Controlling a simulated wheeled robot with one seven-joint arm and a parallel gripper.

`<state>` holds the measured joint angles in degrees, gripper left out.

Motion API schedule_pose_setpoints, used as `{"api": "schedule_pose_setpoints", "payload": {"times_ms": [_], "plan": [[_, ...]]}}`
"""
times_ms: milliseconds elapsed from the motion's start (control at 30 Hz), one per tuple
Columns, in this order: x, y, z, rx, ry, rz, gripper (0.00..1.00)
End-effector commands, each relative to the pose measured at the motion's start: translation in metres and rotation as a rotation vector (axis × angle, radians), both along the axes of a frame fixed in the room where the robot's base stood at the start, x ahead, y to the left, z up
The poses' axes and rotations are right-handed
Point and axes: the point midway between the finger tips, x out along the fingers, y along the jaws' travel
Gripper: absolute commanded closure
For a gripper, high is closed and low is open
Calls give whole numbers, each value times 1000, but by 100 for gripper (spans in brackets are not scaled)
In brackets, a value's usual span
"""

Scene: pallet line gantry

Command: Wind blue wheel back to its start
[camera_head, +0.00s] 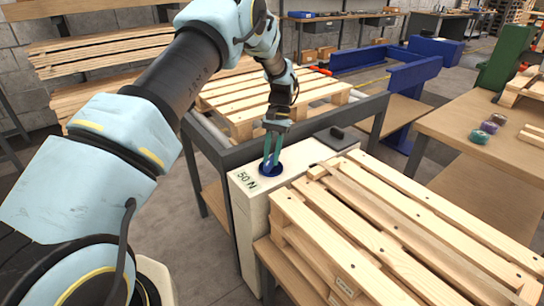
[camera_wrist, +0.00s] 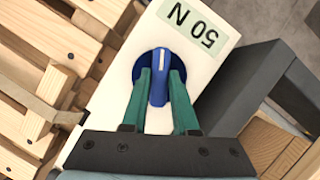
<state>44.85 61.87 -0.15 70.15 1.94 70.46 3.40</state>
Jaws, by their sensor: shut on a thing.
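The blue wheel (camera_wrist: 142,72) sits on the top face of a cream-coloured box marked "50 N". It is a round blue dial with a raised grip bar and a white mark at the bar's far end. My gripper (camera_wrist: 162,75) has its two green fingers on either side of the grip bar, shut on it. In the head view the blue wheel (camera_head: 271,170) shows around the fingertips of my gripper (camera_head: 271,165), which points down from above. The fingers hide part of the wheel.
Stacked wooden pallets (camera_head: 400,235) stand close beside the cream box (camera_head: 250,215). A grey frame (camera_head: 235,155) runs along its other side, with another pallet (camera_head: 240,110) behind. A dark flat block (camera_head: 338,137) lies on the box's far end. A workbench (camera_head: 470,140) is at right.

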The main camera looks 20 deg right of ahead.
Motion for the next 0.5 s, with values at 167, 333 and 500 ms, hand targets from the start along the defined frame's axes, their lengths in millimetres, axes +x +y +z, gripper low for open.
{"api": "schedule_pose_setpoints", "payload": {"times_ms": [167,333,500], "plan": [[1,1,-1,-1,1,171,100],[1,1,-1,-2,1,331,100],[1,3,-1,0,2,492,100]]}}
